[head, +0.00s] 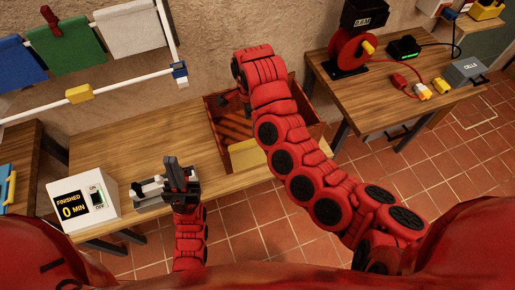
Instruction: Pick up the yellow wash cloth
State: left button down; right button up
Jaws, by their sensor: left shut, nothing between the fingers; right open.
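A flat yellow piece, likely the yellow wash cloth (248,156), shows at the near side of a reddish-brown wooden crate (295,137) on the bench. My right arm hides part of it. My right arm reaches across the crate, and its gripper (232,97) is over the crate's left part, beyond the yellow piece. It is open, but largely hidden by my own wrist. My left gripper (178,165) is shut and empty, upright over the bench's front part, left of the crate and apart from the cloth.
A grey and white device (150,191) sits beside my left gripper. A white timer box (84,203) reads "FINISHED 0 MIN". Blue, green and white cloths (130,27) hang on a rack at the back left. A second table (385,100) holds a red reel and electrical items. The bench's middle (125,145) is clear.

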aim_at(251, 147)
notch_tip(251, 147, down, 12)
jog(key=b, duration=0.4)
jog(key=shift+w+a+r, duration=0.1)
jog(key=shift+r, duration=0.1)
jog(key=shift+f, duration=0.3)
jog(key=f+p, duration=0.2)
jog(key=f, duration=0.1)
jog(key=shift+w+f, duration=0.2)
jog(key=shift+w, duration=0.2)
jog(key=shift+f, duration=0.6)
jog(key=shift+a, duration=0.1)
jog(key=shift+c, duration=0.2)
grip_shut()
